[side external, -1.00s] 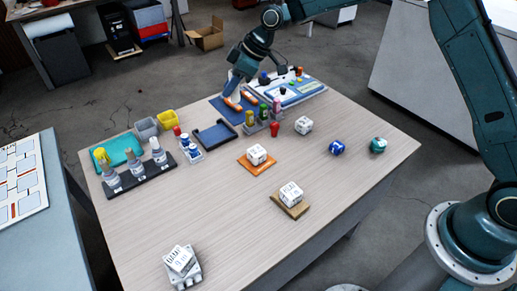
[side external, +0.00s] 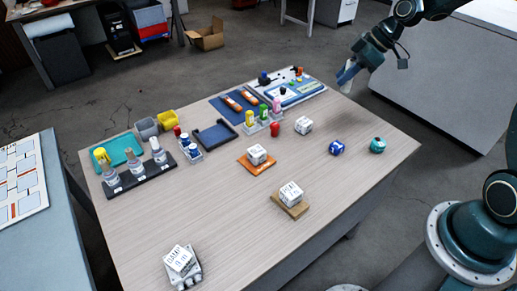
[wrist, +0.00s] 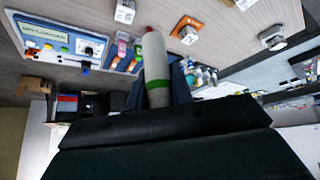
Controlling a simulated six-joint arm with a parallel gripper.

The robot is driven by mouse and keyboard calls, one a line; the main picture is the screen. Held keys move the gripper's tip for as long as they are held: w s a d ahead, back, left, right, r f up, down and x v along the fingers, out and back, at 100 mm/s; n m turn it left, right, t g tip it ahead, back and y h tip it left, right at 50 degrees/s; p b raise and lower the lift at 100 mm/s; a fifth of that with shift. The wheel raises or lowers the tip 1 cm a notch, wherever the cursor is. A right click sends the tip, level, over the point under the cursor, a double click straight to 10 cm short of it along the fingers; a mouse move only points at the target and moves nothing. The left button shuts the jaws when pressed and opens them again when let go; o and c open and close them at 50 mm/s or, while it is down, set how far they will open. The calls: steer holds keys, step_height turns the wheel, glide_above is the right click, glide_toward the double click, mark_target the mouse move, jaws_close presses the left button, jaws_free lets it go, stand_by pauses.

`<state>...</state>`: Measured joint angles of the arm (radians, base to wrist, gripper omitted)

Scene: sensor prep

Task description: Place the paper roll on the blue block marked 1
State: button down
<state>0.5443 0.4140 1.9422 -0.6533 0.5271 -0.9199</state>
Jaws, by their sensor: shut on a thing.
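A pale roll with a green band (wrist: 155,65), which I take to be the paper roll, is clamped between the dark fingers of my gripper (wrist: 159,92) in the wrist view. In the side view my gripper (side external: 347,76) is raised by the table's far right edge, with the pale roll (side external: 346,73) tilted in it. A blue block with white markings (side external: 337,148) sits on the right part of the table, below and apart from my gripper. Its number is too small to read.
A teal block (side external: 378,145) sits right of the blue one, and a white cube (side external: 303,125) to its left. White cubes stand on an orange pad (side external: 260,168) and a wooden pad (side external: 290,210). A blue mat (side external: 226,107) holds orange items.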

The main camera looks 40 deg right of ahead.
steer(key=shift+s+d, duration=0.55)
steer(key=shift+s, duration=0.35)
glide_above(335, 144)
step_height(335, 144, down, 16)
steer(key=shift+f, duration=0.1)
steer(key=shift+f, duration=1.85)
steer(key=shift+f, duration=0.1)
steer(key=c, duration=1.2)
jaws_free()
steer(key=shift+c, duration=0.2)
steer(key=v, duration=1.2)
